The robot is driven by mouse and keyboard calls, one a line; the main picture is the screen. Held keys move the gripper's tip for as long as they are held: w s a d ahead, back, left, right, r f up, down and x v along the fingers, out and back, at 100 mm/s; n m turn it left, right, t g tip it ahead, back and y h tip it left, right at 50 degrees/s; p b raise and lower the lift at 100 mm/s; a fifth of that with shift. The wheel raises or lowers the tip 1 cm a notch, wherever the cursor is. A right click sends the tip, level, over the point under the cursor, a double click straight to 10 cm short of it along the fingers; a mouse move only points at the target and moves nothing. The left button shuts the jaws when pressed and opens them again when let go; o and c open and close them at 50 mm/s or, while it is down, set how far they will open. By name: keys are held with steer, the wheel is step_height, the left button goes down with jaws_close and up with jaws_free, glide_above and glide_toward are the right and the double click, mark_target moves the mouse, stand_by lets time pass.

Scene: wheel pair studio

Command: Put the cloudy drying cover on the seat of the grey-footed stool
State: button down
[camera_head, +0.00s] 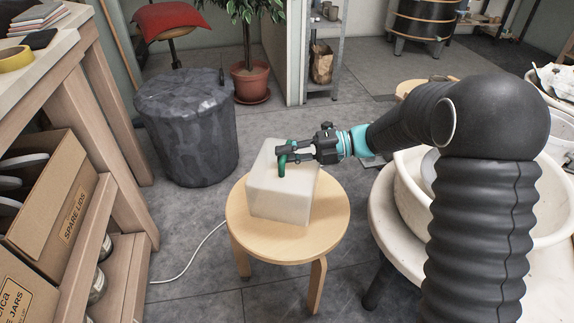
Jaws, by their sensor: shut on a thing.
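The cloudy drying cover (285,200) is a whitish, box-shaped cover with a green handle (282,165) on top. It is upright over the round seat of a light wooden stool (330,222) and appears to rest on it. My gripper (284,153) reaches in from the right and is shut on the green handle.
A dark covered drum (187,130) stands behind left, near a red-draped stool (168,20) and a potted plant (250,82). A wooden shelf with a cardboard box (58,205) is at left. A white basin (408,205) is close on the right. A white cable (190,262) crosses the floor.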

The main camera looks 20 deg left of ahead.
mark_target(287, 165)
step_height(287, 165, down, 4)
steer(key=shift+r, duration=0.15)
steer(key=c, duration=1.2)
jaws_free()
steer(key=shift+o, duration=0.2)
steer(key=shift+w+d, duration=0.15)
steer(key=shift+d, duration=0.05)
steer(key=v, duration=1.1)
steer(key=shift+d, duration=0.25)
steer(key=shift+w+r, duration=0.1)
